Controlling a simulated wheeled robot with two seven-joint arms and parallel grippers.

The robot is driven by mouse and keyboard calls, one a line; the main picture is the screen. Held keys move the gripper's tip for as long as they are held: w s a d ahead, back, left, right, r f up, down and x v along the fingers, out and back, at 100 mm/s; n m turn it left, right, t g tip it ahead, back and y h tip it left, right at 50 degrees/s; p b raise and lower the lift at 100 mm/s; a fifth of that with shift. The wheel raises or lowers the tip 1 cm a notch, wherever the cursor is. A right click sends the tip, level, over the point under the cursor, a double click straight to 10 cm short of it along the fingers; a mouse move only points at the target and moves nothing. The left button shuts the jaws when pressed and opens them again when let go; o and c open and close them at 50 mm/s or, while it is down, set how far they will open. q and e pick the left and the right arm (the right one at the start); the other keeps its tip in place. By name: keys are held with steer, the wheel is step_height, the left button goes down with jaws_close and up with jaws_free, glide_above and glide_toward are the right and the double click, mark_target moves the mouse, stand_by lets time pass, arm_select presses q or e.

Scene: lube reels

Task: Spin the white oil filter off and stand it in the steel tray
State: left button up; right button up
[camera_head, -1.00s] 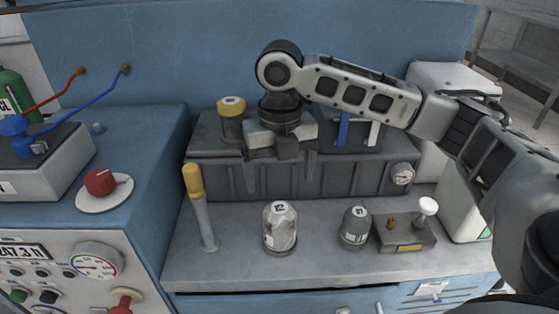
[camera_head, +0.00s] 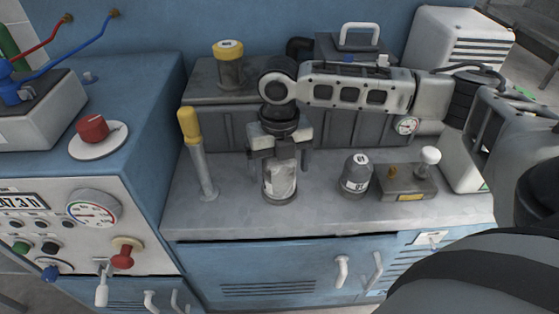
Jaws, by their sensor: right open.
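A whitish canister (camera_head: 280,186) with a dark base stands upright on the grey bench top; it is the thing in view that best fits the white oil filter. My right gripper (camera_head: 281,166) points down over it, open. Its fingers hide the canister's top and appear to be on either side of it; I cannot tell whether they touch. I cannot make out a steel tray in this view. My left gripper is not in view.
A yellow-handled rod (camera_head: 198,150) stands close on the left. A yellow-capped jar (camera_head: 230,67) sits on the dark box behind. The front bench strip (camera_head: 320,219) is clear.

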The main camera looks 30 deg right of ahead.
steer(key=c, duration=1.3)
steer(key=shift+o, duration=0.2)
steer(key=shift+r, duration=0.1)
steer(key=n+p, duration=0.3)
steer(key=p, duration=0.1)
steer(key=shift+r+n, duration=0.15)
steer(key=shift+n, duration=0.65)
steer(key=shift+f+n, duration=0.25)
steer(key=shift+n, duration=0.05)
